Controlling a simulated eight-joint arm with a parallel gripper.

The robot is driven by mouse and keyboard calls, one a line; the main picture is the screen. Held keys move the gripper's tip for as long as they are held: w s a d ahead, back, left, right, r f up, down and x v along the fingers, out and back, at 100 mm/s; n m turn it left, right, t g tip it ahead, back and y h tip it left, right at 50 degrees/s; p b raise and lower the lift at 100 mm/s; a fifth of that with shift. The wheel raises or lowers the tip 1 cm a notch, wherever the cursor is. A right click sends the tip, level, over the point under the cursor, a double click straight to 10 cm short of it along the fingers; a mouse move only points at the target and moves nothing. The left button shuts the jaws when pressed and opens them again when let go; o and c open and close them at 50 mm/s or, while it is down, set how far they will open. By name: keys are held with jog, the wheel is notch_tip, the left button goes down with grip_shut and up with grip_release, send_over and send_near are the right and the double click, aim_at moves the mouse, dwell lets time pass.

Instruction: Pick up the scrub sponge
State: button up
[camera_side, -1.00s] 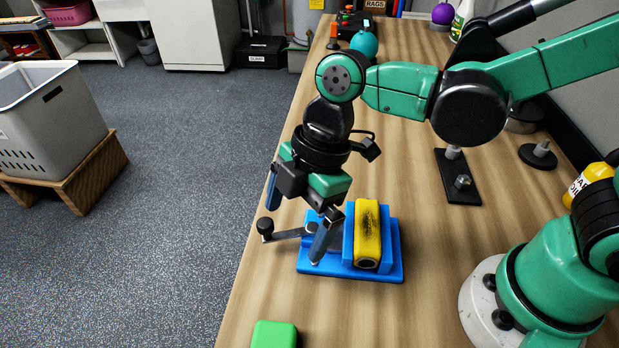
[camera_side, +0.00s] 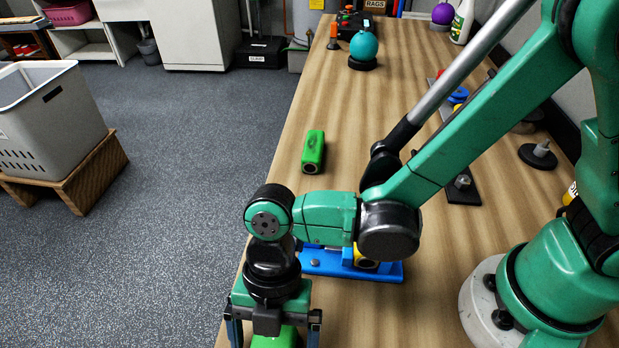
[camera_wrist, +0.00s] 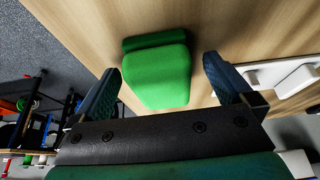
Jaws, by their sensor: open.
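A green scrub sponge (camera_side: 275,339) lies on the wooden bench near its front end, mostly hidden below my gripper in the side view. In the wrist view the sponge (camera_wrist: 157,75) shows as a bright green block with a darker green strip along one side. My gripper (camera_wrist: 163,66) is open, with one blue finger on each side of the sponge and a gap to each. In the side view my gripper (camera_side: 274,330) points down over the sponge, and its fingertips run to the picture's lower edge. I cannot tell how high they are above the bench.
A blue fixture (camera_side: 325,264) holding a yellow block (camera_side: 365,263) stands just behind my gripper, partly hidden by my arm. A green block (camera_side: 314,152) with a dark patch lies farther back. A teal ball (camera_side: 363,46) sits beyond it. The bench's left edge is close.

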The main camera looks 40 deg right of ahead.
jog(key=c, duration=1.3)
jog(key=shift+r, duration=0.15)
notch_tip(320, 180, up, 20)
jog(key=shift+f, duration=0.1)
